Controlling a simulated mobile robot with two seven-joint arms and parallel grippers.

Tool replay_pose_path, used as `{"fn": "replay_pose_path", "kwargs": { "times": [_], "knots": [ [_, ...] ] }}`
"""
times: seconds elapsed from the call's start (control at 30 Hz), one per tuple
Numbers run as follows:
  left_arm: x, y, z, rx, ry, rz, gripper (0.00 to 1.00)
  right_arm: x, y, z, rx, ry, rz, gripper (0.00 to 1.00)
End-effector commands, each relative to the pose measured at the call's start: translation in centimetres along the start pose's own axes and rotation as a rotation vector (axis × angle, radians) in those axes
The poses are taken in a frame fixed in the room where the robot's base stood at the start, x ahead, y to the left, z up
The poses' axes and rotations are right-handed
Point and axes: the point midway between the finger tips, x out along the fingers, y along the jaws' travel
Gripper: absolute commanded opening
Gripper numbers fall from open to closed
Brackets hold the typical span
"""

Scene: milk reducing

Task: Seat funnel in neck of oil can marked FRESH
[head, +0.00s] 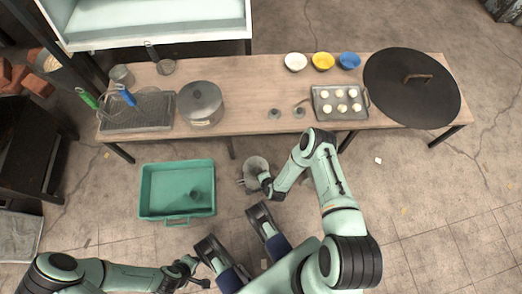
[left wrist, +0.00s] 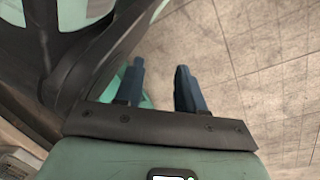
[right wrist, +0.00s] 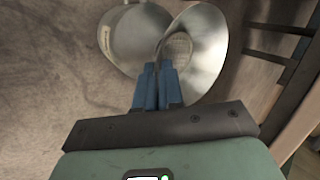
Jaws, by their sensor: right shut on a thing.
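A grey metal funnel (right wrist: 208,45) is held by its rim in my right gripper (right wrist: 157,85), whose blue fingers are shut on it. In the head view the funnel (head: 256,165) is over the floor in front of the table, by my right gripper (head: 265,181). A rounded grey metal vessel with a pale label (right wrist: 140,40) is beside and partly behind the funnel in the right wrist view. I cannot read its label or tell whether it touches the funnel. No FRESH marking is legible. My left gripper (head: 190,268) is open and empty; its fingers (left wrist: 161,85) stand apart.
The wooden table (head: 245,80) bears a lidded pot (head: 203,103), a wire rack (head: 150,112), a tray of pale rounds (head: 340,116), several bowls and a large dark lid (head: 410,95). Floor at right is mostly clear.

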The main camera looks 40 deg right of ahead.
Motion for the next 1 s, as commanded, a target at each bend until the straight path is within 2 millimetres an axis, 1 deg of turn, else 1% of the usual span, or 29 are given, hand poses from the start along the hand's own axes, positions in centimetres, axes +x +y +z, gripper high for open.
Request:
{"fn": "replay_pose_path", "kwargs": {
  "times": [0.17,0.2,0.27,0.6,0.67,0.77,0.8,0.9,1.0],
  "knots": [
    [0.2,0.0,0.0,0.0,0.0,0.0,0.39,0.3,0.2,0.0,0.0,0.0,-0.001,0.0],
    [0.2,0.0,0.0,0.0,0.0,0.0,0.39,0.2,0.1,0.0,0.0,0.0,-0.001,0.17],
    [0.2,0.0,0.0,0.0,0.0,0.0,0.39,0.2,0.1,0.0,0.0,0.0,-0.001,0.36],
    [0.2,-0.1,0.1,-0.001,-0.004,-0.002,0.39,0.2,0.2,0.0,0.0,0.0,0.0,0.37],
    [0.2,-0.3,0.4,-0.004,-0.015,-0.007,0.39,0.2,0.2,0.0,0.0,0.0,0.0,0.37],
    [0.3,-1.1,1.6,-0.015,-0.05,-0.023,0.39,0.1,0.1,0.0,0.0,0.0,0.001,0.37],
    [-0.3,-0.7,1.1,-0.01,-0.031,-0.014,0.39,-1.0,0.1,0.0,0.0,-0.001,0.002,0.37],
    [-1.8,1.0,-0.9,0.011,0.038,0.017,0.39,-3.3,-0.1,0.0,0.001,-0.001,0.001,0.37],
    [-3.3,2.5,-2.5,0.026,0.097,0.044,0.39,-5.6,-0.1,0.0,0.001,-0.001,0.001,0.37]
  ]
}}
